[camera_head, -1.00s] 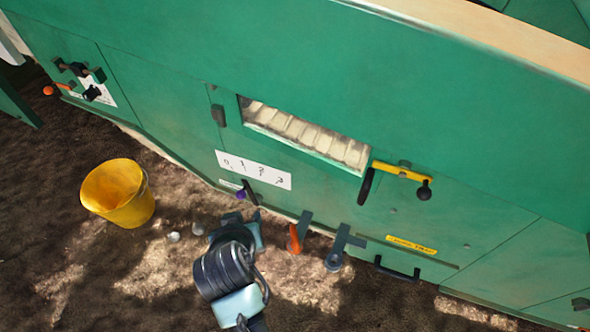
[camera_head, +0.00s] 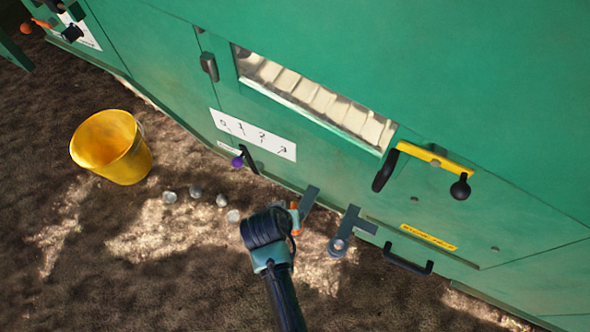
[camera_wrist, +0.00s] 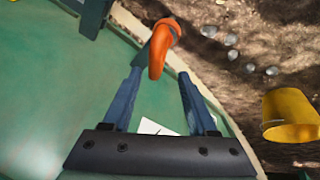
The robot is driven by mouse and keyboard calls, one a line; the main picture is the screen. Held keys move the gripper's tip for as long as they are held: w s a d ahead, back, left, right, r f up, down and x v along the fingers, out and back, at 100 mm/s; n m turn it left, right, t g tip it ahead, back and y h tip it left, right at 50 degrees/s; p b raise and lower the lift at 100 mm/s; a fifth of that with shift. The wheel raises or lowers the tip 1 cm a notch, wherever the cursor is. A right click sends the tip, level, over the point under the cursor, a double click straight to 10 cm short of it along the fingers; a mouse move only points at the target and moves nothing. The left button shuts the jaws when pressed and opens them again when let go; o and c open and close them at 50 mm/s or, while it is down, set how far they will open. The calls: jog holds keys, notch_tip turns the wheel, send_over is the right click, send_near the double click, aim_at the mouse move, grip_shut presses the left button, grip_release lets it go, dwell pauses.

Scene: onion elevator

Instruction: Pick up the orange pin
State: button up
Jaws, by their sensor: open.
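The orange pin (camera_head: 294,206) sits at a grey bracket on the lower edge of the green machine, partly hidden by my arm in the head view. In the wrist view the orange pin (camera_wrist: 162,40) is a curved hook shape. My gripper (camera_wrist: 160,75) is open, its two dark blue fingers spread apart. The pin's bent end shows between and just beyond the fingertips. I cannot tell whether a finger touches it. Nothing is held.
The green machine wall (camera_head: 470,110) stands close in front. A second grey bracket (camera_head: 345,230) and a black handle (camera_head: 407,263) are to the right. A yellow bucket (camera_head: 112,147) and several grey stones lie on the soil at left.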

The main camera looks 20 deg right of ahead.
jog(key=b+x, duration=0.2)
jog(key=x, duration=0.1)
jog(key=b+x, duration=0.1)
jog(key=x, duration=0.1)
jog(key=shift+s+d+f, duration=0.2)
jog(key=shift+d, duration=0.2)
jog(key=shift+r, duration=0.1)
grip_shut()
